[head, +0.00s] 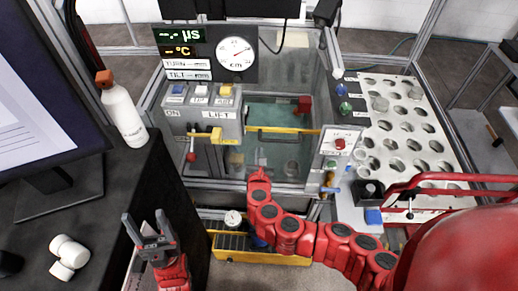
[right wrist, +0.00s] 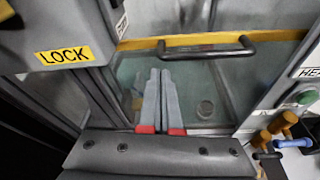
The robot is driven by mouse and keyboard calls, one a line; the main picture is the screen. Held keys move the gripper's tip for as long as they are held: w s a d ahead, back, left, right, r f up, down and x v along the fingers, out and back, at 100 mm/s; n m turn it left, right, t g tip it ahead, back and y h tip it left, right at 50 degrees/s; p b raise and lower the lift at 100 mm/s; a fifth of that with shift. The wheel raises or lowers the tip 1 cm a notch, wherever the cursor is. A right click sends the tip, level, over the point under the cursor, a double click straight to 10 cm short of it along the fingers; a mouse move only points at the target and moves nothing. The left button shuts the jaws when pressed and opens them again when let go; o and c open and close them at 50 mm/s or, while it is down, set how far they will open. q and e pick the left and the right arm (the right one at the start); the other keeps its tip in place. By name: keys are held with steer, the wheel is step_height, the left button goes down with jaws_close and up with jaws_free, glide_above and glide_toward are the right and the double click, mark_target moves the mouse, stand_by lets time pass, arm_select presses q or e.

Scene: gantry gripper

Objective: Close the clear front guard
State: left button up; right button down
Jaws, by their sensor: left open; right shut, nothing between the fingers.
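The clear front guard (head: 287,160) is a see-through panel on the front of the machine. A yellow strip runs along its top edge, with a dark bar handle (head: 283,130) on it. In the right wrist view the handle (right wrist: 206,48) spans the yellow strip and the panel hangs below. My right gripper (right wrist: 163,100) is shut and empty, its fingers in front of the panel and below the handle; I cannot tell whether they touch the panel. In the head view it is just below the panel's left part (head: 258,172). My left gripper (head: 147,228) is open and empty, over the dark counter's edge.
A grey control box with LIFT buttons (head: 203,93) and a yellow LOCK label (right wrist: 64,55) stand left of the guard. A panel with a red knob (head: 340,143) is on the right. A perforated white rack (head: 405,120) lies right. A white bottle (head: 122,112) stands on the counter.

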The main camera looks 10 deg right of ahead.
steer(key=v, duration=1.2)
steer(key=shift+s+f, duration=0.2)
steer(key=shift+f, duration=0.05)
